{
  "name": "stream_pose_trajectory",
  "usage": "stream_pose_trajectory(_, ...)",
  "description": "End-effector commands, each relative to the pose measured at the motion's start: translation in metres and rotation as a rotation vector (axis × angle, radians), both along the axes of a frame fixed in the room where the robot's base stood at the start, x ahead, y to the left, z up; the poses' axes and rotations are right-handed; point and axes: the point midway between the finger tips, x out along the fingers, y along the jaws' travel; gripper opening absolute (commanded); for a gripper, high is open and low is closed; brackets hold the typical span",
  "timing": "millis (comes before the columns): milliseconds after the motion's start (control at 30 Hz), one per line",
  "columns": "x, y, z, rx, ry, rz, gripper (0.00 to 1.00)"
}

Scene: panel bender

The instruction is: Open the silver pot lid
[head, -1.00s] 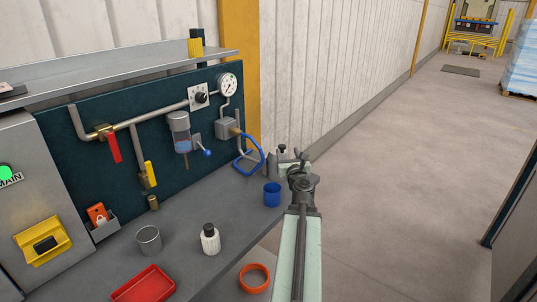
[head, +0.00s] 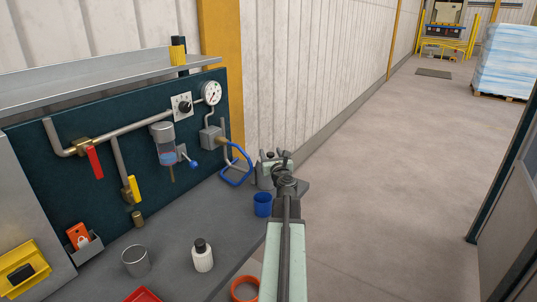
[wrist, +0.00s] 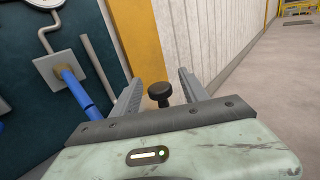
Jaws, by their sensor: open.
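The silver pot (head: 264,182) stands at the far end of the grey bench and is mostly hidden behind my arm in the head view. Its lid's black knob (wrist: 160,94) shows in the wrist view between my two fingers, with free space on both sides. The lid itself is hidden there behind my gripper body. My gripper (wrist: 159,80) is open and empty; I cannot tell exactly how deep the knob sits between the fingers. In the head view my gripper (head: 276,159) is at the pot's top.
A blue cup (head: 263,205) stands just in front of the pot. Open floor lies right.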

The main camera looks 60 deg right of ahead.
Motion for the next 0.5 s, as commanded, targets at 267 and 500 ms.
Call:
stream_pose_trajectory(267, 0.0006, 0.0011, 0.0, 0.0, 0.0, 0.001, 0.0)
stream_pose_trajectory(500, 0.0004, 0.0011, 0.0, 0.0, 0.0, 0.001, 0.0)
